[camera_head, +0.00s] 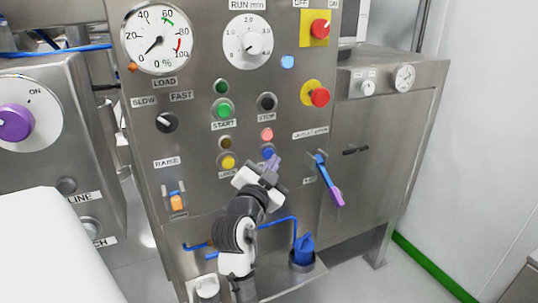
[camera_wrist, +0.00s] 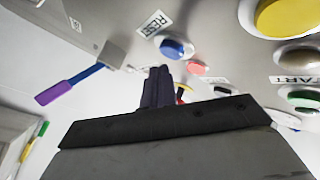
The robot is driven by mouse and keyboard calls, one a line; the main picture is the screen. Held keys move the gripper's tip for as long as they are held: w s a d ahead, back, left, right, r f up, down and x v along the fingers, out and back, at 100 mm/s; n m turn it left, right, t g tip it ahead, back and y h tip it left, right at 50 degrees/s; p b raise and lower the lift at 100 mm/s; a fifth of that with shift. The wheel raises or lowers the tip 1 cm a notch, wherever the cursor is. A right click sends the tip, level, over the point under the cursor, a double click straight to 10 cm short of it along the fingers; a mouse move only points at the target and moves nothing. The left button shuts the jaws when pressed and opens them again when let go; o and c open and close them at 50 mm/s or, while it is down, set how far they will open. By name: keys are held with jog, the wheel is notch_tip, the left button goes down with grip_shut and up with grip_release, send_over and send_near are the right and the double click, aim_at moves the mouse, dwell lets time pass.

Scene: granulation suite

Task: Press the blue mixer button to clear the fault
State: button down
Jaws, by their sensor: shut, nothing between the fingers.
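The blue mixer button (camera_head: 267,152) sits on the steel control panel, below a pink lamp (camera_head: 267,134). It also shows in the wrist view (camera_wrist: 176,48), beside a tilted label that seems to read RESET. My gripper (camera_head: 273,162) is shut and empty, its fingertips just below and right of the blue button in the head view. The tips overlap the button's lower edge there, and its label is mostly hidden. In the wrist view my dark closed fingers (camera_wrist: 157,86) end short of the button, with panel showing between. I see no contact.
A yellow button (camera_head: 228,162) is left of the blue one. Green START (camera_head: 223,108) and black STOP (camera_head: 267,102) are above. A red emergency stop (camera_head: 319,97) is up right. A blue-and-purple lever (camera_head: 328,180) sticks out close right of my gripper.

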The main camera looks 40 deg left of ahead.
jog(key=shift+w+a, duration=0.1)
jog(key=shift+a, duration=0.05)
dwell(0.5)
jog(key=shift+w+a+b, duration=0.1)
jog(key=shift+a+b, duration=0.15)
jog(key=shift+b, duration=0.05)
jog(key=shift+w+a, duration=0.15)
jog(key=shift+a, duration=0.25)
dwell(0.6)
jog(key=shift+d, duration=0.15)
jog(key=shift+s+d+b, duration=0.35)
jog(key=shift+d, duration=0.3)
jog(key=shift+s+d, duration=0.3)
jog(key=shift+d, duration=0.45)
jog(key=shift+s+d, duration=0.35)
jog(key=shift+d, duration=0.45)
jog(key=shift+s+d, duration=0.3)
jog(key=shift+d, duration=0.45)
